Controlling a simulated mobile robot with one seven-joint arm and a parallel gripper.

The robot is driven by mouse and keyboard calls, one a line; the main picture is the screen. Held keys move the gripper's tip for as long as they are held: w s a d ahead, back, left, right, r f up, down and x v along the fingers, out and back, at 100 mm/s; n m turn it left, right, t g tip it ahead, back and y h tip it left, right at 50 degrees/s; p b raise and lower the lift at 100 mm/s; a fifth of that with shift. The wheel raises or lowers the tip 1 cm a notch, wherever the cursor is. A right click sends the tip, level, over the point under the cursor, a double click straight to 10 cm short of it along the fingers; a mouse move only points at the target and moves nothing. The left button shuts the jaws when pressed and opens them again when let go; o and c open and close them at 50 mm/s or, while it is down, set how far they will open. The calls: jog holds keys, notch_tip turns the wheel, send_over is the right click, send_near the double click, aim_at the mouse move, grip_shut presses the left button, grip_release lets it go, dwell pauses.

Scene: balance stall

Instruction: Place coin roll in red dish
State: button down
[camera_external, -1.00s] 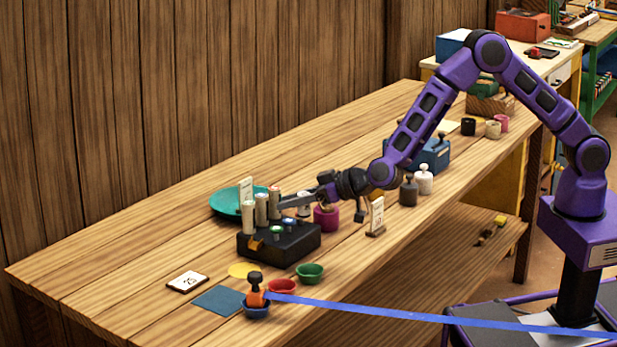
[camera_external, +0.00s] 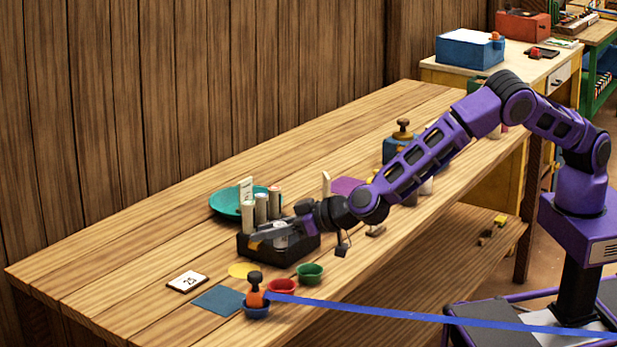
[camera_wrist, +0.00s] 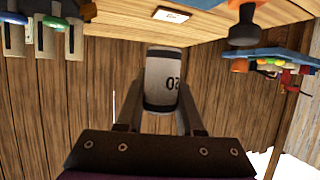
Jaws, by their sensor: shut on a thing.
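My gripper (camera_external: 268,238) is shut on a pale coin roll (camera_wrist: 163,78) with dark ends and a number on its side. The roll sits between the fingers in the wrist view. In the external view the roll (camera_external: 281,235) shows in front of the black box (camera_external: 285,258), above the table. The small red dish (camera_external: 282,287) stands on the table's near side, in front of the box and below my gripper. I cannot make out the red dish in the wrist view.
A green dish (camera_external: 310,273) stands right of the red one. A blue dish (camera_external: 257,311) with an orange, dark-topped piece (camera_external: 255,290) stands close on its left. Upright rolls (camera_external: 261,208) stand at the black box. A teal plate (camera_external: 226,203) lies behind.

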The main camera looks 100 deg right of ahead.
aim_at(269, 294)
notch_tip(269, 294, down, 11)
jog(key=shift+r+b, duration=0.2)
jog(key=shift+b, duration=0.5)
jog(key=shift+f, duration=0.1)
jog(key=shift+f, duration=0.15)
jog(key=c, duration=0.5)
grip_release()
jog(key=shift+c, duration=0.2)
jog(key=shift+s+r, duration=0.1)
jog(key=shift+r, duration=0.15)
jog(key=v, duration=1.1)
jog(key=shift+s+a, duration=0.25)
jog(key=shift+s, duration=0.1)
